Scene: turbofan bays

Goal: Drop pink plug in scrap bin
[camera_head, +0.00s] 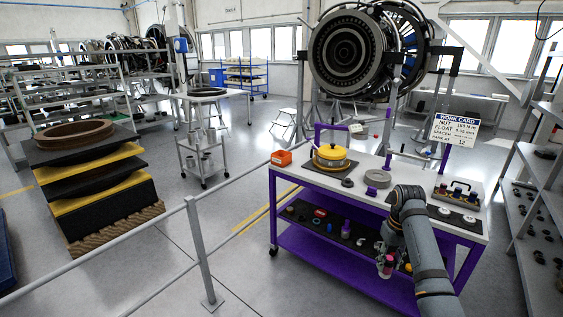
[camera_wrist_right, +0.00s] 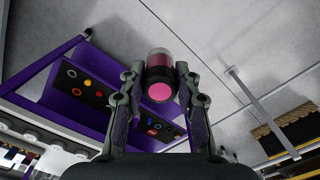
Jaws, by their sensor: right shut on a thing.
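The pink plug (camera_wrist_right: 160,91) is between the fingers of my right gripper (camera_wrist_right: 161,80) in the right wrist view. It has a pink round face, a dark band and a paler far end. In the head view the pink plug (camera_head: 386,266) shows low beside the front of the purple cart, below the cart's top. My right gripper (camera_head: 386,250) is shut on it there, partly hidden by my arm. My left gripper is not in view.
The purple cart (camera_head: 272,208) carries a yellow round part (camera_head: 330,155), a grey ring (camera_head: 377,179) and a work card (camera_head: 455,130). Its lower shelf holds small parts. A railing (camera_head: 199,245) stands left, grey shelving (camera_head: 540,190) right. Floor between railing and cart is clear.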

